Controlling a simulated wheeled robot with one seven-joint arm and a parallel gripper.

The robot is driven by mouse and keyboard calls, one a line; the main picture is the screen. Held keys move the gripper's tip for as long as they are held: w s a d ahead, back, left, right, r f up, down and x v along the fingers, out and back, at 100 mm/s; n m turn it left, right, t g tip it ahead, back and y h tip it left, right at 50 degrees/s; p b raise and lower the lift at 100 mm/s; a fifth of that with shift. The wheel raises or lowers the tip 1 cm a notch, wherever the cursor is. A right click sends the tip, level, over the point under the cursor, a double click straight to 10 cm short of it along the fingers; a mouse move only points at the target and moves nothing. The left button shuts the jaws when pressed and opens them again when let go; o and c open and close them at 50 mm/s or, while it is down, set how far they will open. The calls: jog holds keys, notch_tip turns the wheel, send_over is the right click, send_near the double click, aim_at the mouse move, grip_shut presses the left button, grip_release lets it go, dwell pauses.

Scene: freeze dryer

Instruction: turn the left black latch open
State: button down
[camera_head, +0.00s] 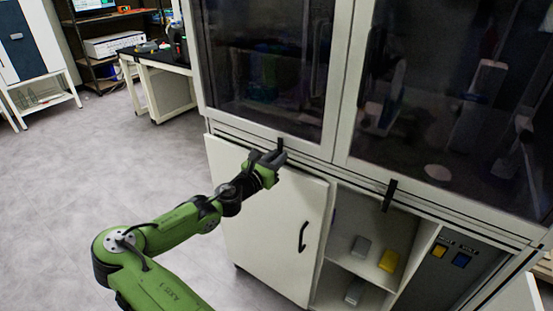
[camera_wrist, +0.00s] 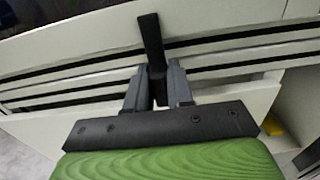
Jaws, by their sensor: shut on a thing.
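The left black latch (camera_head: 280,145) sits on the frame strip just below the left glass door of the freeze dryer. In the wrist view the latch (camera_wrist: 151,42) stands nearly upright, its upper end reaching over the white door frame. My gripper (camera_head: 275,158) is at the latch from below. In the wrist view my gripper (camera_wrist: 159,85) has its two grey fingers on either side of the latch's lower part, shut on it. The fingers partly hide that lower part. The right black latch (camera_head: 390,194) is farther right on the same strip, also close to upright.
Below the strip, a white cabinet door (camera_head: 265,225) with a black handle stands slightly ajar. To its right are open shelves with grey boxes (camera_head: 361,246) and a yellow box (camera_head: 389,260). A control panel (camera_head: 455,262) is farther right. The floor at left is clear.

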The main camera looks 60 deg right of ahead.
jog(key=shift+m, duration=0.3)
jog(key=m, duration=0.3)
jog(key=shift+m+p, duration=0.3)
jog(key=shift+p, duration=0.05)
jog(key=m+b, duration=0.1)
jog(key=m, duration=0.3)
jog(key=shift+s+f, duration=0.15)
jog(key=m+b, duration=0.2)
jog(key=m, duration=0.3)
jog(key=shift+f+m+b, duration=0.15)
jog(key=shift+m+b, duration=0.2)
jog(key=shift+m, duration=0.05)
jog(key=shift+m+b, duration=1.25)
jog(key=shift+m, duration=0.65)
jog(key=c, duration=1.1)
grip_release()
